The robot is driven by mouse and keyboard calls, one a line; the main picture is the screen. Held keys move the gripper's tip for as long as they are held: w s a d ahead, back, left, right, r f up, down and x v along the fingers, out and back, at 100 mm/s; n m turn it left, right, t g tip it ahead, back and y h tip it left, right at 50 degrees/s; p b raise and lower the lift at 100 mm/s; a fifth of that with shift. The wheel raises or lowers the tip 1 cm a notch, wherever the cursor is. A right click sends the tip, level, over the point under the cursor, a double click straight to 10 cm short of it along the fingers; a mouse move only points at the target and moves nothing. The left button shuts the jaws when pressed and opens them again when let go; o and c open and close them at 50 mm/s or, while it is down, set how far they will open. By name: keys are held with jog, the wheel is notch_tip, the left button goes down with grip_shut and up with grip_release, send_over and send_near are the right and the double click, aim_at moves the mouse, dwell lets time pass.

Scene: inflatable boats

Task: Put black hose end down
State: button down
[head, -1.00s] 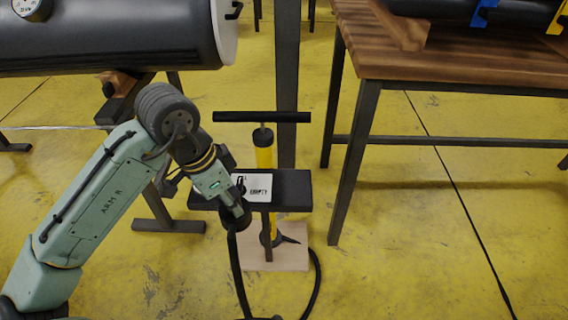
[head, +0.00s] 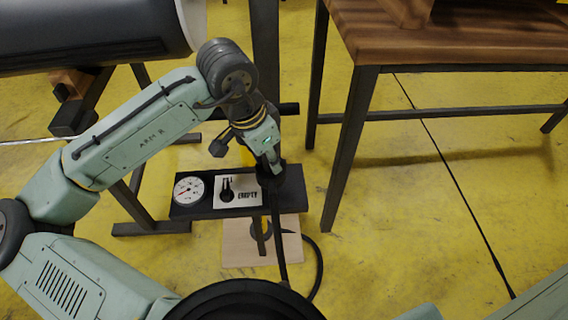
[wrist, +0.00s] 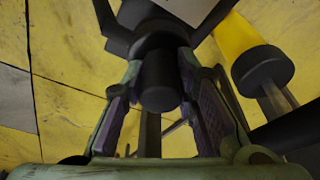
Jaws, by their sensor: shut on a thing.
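My gripper (head: 269,168) is over the right part of a narrow black shelf (head: 290,190), beside the "EMPTY" card. It is shut on the black hose end (wrist: 160,80), a dark cylinder between both fingers in the wrist view. The black hose (head: 279,235) hangs from it past the shelf's front and curves across the floor. Whether the hose end touches the shelf is hidden by the gripper.
The shelf carries a round white gauge (head: 188,191) and the white "EMPTY" card (head: 240,192). The pump's wooden base (head: 285,245) lies below; its yellow barrel (wrist: 235,36) shows in the wrist view. A wooden table (head: 450,45) stands right, a dark boat tube (head: 90,30) upper left.

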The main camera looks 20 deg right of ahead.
aim_at(284, 163)
jog(key=d, duration=0.3)
jog(key=shift+d+f, duration=0.2)
jog(key=shift+a+b+x, duration=0.2)
jog(key=shift+b+x, duration=0.1)
jog(key=shift+x, duration=0.55)
jog(key=shift+a+b+x, duration=0.2)
jog(key=shift+b+x, duration=0.1)
jog(key=shift+x, duration=0.55)
jog(key=shift+s+f, duration=0.1)
jog(key=shift+f, duration=0.15)
jog(key=c, duration=1.3)
grip_release()
jog(key=p+v, duration=0.2)
jog(key=v, duration=1)
jog(key=shift+a+p, duration=0.1)
jog(key=shift+p, duration=0.3)
